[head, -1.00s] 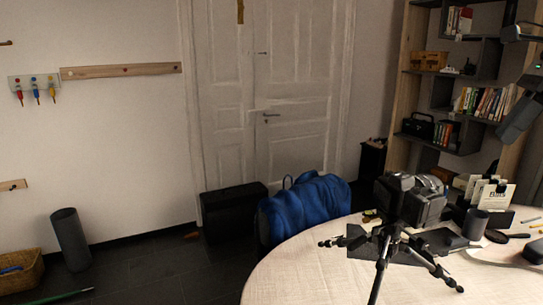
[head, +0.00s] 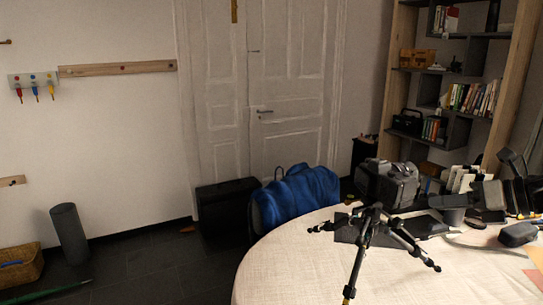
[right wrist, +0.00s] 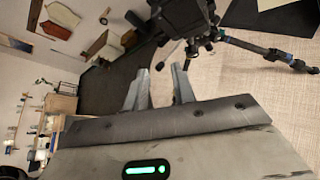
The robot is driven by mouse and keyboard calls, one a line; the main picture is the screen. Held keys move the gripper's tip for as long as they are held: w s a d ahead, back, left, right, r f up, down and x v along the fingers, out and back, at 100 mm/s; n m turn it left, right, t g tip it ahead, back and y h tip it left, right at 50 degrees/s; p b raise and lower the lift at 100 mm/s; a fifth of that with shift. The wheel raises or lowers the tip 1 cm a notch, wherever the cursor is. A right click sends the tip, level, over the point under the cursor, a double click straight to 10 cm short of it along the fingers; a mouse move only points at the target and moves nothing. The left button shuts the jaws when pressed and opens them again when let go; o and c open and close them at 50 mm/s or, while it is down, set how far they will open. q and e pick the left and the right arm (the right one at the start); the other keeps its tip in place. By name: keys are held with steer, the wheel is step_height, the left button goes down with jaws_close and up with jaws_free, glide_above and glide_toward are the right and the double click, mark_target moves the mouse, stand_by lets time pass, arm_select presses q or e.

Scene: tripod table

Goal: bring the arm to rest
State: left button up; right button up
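The black camera (head: 388,184) sits on a small dark tripod (head: 368,228), which stands upright on the round table (head: 300,262). The tripod (right wrist: 270,50) shows beyond the fingers, and the two look apart. My left gripper is not in view.
A dark cup (head: 449,212) and several small items crowd the table's back right, close to my right gripper. A blue bag (head: 295,197) is behind the table. Shelves (head: 460,95) stand at the back right.

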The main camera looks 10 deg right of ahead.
steer(key=s+a+f+m+t+h, duration=0.1)
steer(key=s+a+f+m+h, duration=0.15)
steer(key=f+m, duration=0.5)
steer(key=s+a+f+m+t+h, duration=0.1)
steer(key=s+a+f+m+h, duration=0.2)
steer(key=f+m, duration=0.4)
steer(key=s+a+f+m+t+h, duration=0.1)
steer(key=s+f+m+h, duration=0.1)
steer(key=f+m+h, duration=0.5)
steer(key=s+a+f+m+g+y, duration=0.25)
steer(key=s+a+m+g, duration=0.25)
steer(key=s+a+m, duration=0.3)
steer(key=s+a+f+m+g+y, duration=0.25)
steer(key=s+a+m+g, duration=0.3)
steer(key=s+a, duration=0.45)
steer(key=w+a+f+t+y, duration=0.2)
steer(key=w+a+f+t, duration=0.3)
steer(key=f+t, duration=0.2)
steer(key=shift+w+a+f+y, duration=0.15)
steer(key=shift+f+y, duration=0.2)
steer(key=shift+f, duration=0.05)
